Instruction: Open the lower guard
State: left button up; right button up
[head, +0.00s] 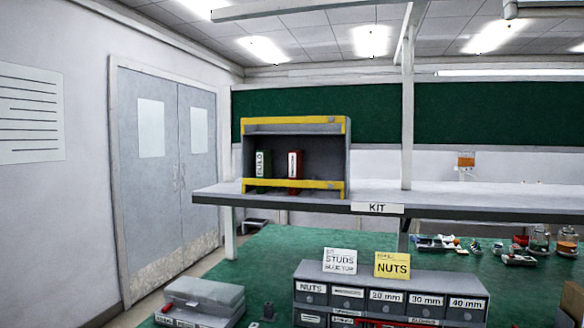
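The grey open-front kit cabinet (346,160) stands on the raised shelf, left of the picture's middle. The yellow lower guard (275,183) runs across the cabinet's bottom front edge, in front of the feet of the items inside. A small grey piece sits near its right end. A matching yellow upper guard (290,121) runs along the top front edge. A green item (263,163) and a red item (295,164) stand upright behind the lower guard. Neither of my grippers shows in the head view.
The raised shelf (450,200) carries a KIT label (377,208). On the green bench below stands a labelled drawer unit (390,298) with STUDS (340,261) and NUTS (392,265) cards. A grey box (203,295) is at lower left; small parts and jars lie at right.

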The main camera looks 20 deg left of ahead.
aim_at(301, 184)
jog(key=i+j+z, duration=0.1)
jog(key=i+j, duration=0.4)
jog(key=j, duration=0.2)
jog(key=i+j+z, duration=0.25)
jog(key=i+j, duration=0.2)
jog(key=j, duration=0.3)
jog(key=i+j+z, duration=0.1)
jog(key=j, duration=0.35)
jog(key=i, duration=0.1)
